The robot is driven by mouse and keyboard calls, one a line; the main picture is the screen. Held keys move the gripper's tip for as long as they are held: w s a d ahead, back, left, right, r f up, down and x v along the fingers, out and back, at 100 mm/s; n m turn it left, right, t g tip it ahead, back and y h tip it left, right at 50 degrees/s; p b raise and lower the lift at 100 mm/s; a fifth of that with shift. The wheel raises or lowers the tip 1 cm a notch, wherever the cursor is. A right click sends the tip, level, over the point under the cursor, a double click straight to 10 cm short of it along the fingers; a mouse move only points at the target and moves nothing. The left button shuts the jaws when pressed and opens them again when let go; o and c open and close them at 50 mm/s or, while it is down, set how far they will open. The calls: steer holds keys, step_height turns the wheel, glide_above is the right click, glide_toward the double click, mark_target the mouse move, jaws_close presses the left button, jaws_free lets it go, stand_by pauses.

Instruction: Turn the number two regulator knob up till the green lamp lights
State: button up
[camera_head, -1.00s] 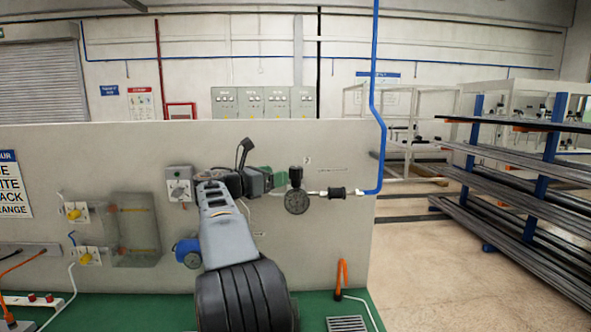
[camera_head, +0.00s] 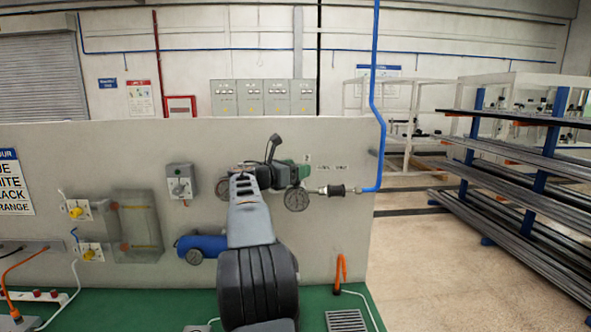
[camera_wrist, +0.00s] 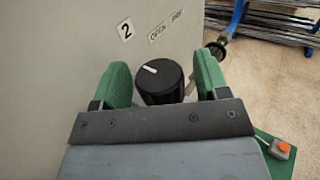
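In the wrist view, a black round knob (camera_wrist: 160,82) with a white pointer line stands between the two green fingers of my gripper (camera_wrist: 163,80). The pointer aims toward the upper left. The fingers are apart, one on each side of the knob, with narrow gaps showing. A label with the number 2 (camera_wrist: 125,30) is on the panel beyond the knob. In the head view, my gripper (camera_head: 298,172) is at the panel just above a dark round gauge (camera_head: 297,199), and it hides the knob. I cannot make out a green lamp in either view.
A grey panel (camera_head: 350,230) stands over a green bench top (camera_head: 315,308). A blue pipe (camera_head: 377,120) runs down its right edge to a fitting (camera_head: 335,190). A blue cylinder (camera_head: 205,245) is left of my arm. Racks of bars (camera_head: 510,190) stand at the right beyond open floor.

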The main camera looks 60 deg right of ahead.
steer(key=c, duration=0.9)
steer(key=shift+o, duration=0.2)
steer(key=shift+r+g+p, duration=0.25)
steer(key=shift+g+p, duration=0.15)
steer(key=shift+p, duration=0.55)
steer(key=shift+f+m+g+y+p, duration=0.25)
steer(key=shift+m+g+y+p, duration=0.15)
steer(key=shift+m+g+p, duration=0.25)
steer(key=o, duration=0.9)
steer(key=shift+o, duration=0.2)
steer(key=b+v, duration=0.3)
steer(key=v, duration=1.1)
